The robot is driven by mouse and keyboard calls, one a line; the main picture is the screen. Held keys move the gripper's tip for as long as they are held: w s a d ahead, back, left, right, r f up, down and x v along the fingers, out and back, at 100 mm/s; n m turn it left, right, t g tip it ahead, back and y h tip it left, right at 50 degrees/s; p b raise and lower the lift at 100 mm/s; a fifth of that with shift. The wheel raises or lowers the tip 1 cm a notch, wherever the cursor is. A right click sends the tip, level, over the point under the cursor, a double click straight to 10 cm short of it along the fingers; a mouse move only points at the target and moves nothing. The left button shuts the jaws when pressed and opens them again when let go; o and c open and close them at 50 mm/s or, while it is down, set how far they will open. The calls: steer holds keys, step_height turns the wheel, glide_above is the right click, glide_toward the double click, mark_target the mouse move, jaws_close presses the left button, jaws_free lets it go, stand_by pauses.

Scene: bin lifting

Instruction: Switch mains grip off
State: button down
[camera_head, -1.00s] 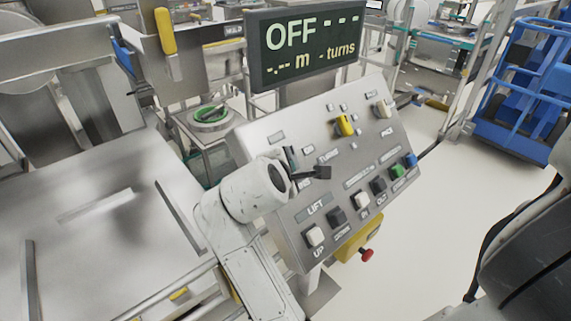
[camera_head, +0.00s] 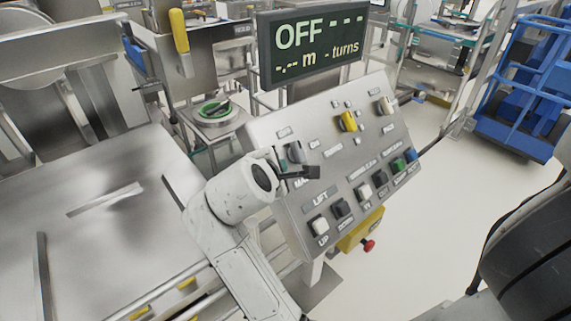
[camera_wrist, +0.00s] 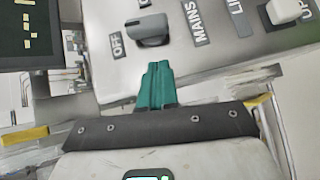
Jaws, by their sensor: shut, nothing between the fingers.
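The mains grip is a grey rotary knob (camera_wrist: 148,30) on the sloped control panel, between the labels OFF and MAINS in the wrist view. In the head view the grey knob (camera_head: 295,152) shows just above my gripper. My gripper (camera_wrist: 158,72) has its green fingers closed together with nothing between them. Their tips are just short of the knob in the wrist view; I cannot tell whether they touch it. In the head view my gripper (camera_head: 312,172) is over the panel's left part, partly covering the panel labels. The display (camera_head: 318,42) above reads OFF.
The control panel (camera_head: 335,155) also carries a yellow knob (camera_head: 348,121), a white knob (camera_head: 385,105) and a row of push buttons, white UP (camera_head: 320,225) among them. A red button (camera_head: 368,245) sits on a yellow box beneath. A steel table (camera_head: 95,225) stands at left.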

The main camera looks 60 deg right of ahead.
steer(key=v, duration=0.8)
steer(key=shift+f, duration=0.15)
